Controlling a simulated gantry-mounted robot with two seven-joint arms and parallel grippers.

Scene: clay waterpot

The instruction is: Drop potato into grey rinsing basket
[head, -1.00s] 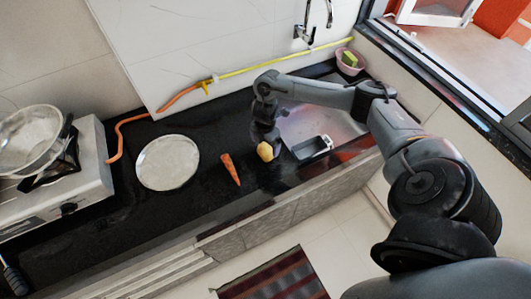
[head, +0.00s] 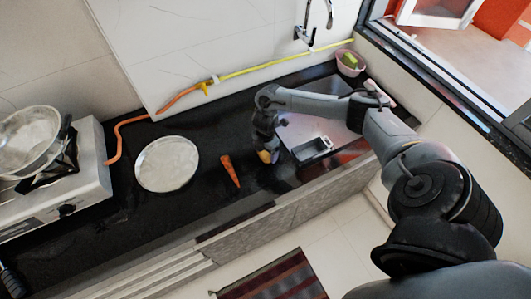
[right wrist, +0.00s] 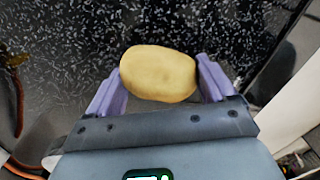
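The yellow-tan potato (head: 268,157) is on the black counter, partly covered by my right gripper (head: 265,146) from above. In the right wrist view the potato (right wrist: 160,74) lies between the two purple fingers (right wrist: 162,82), one at each end and very close. I cannot tell whether they press on it. My left gripper is not in view.
An orange carrot (head: 229,171) lies just left of the potato. A pink bowl (head: 350,63) sits at the back right corner.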

